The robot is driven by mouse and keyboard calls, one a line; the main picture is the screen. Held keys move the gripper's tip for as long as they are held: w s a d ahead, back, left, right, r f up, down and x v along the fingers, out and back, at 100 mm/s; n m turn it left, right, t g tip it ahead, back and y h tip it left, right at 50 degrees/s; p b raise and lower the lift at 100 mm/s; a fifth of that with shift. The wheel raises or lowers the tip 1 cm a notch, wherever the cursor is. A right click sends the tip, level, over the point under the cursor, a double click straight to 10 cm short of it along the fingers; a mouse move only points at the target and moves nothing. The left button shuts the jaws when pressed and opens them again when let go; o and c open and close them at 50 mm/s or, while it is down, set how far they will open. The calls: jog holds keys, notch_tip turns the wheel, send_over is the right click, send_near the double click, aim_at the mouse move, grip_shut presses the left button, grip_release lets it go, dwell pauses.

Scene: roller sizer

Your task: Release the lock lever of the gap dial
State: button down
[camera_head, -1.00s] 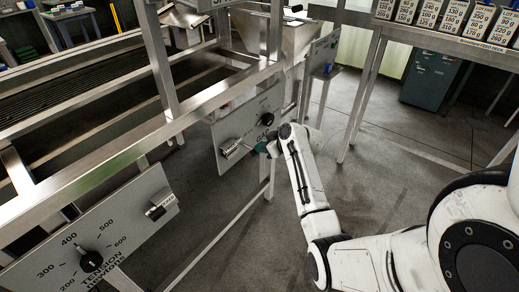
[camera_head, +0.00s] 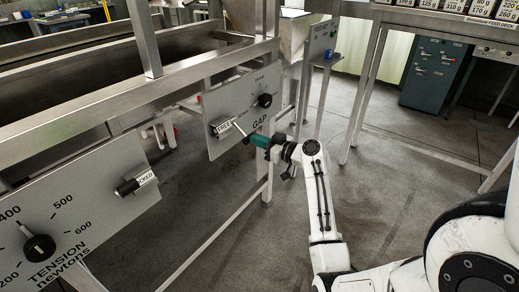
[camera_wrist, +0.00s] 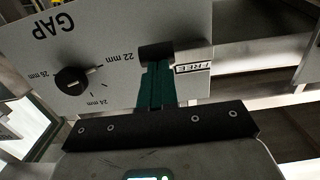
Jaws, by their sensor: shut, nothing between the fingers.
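The gap panel (camera_head: 215,92) is a grey plate with a black gap dial (camera_head: 264,100). Its lock lever (camera_head: 222,128) sits at the plate's lower left in the head view and shows a white FREE label. In the wrist view the lever's dark barrel (camera_wrist: 157,51) is just beyond my fingertips, with the FREE label (camera_wrist: 194,67) beside it. The gap dial (camera_wrist: 73,81) there has its pointer near 22 mm. My gripper (camera_head: 251,139), with teal fingers, is shut and empty close to the lever; its fingers (camera_wrist: 157,82) overlap the barrel's edge. I cannot tell whether they touch.
A tension panel (camera_head: 95,205) stands nearer at the left, with its own dial (camera_head: 39,248) and a lever labelled LOCKED (camera_head: 136,182). A steel frame rail (camera_head: 130,90) runs above the panels.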

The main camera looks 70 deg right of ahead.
jog(key=shift+w+f+b, duration=0.2)
jog(key=shift+f+b, duration=0.4)
jog(key=shift+b, duration=0.7)
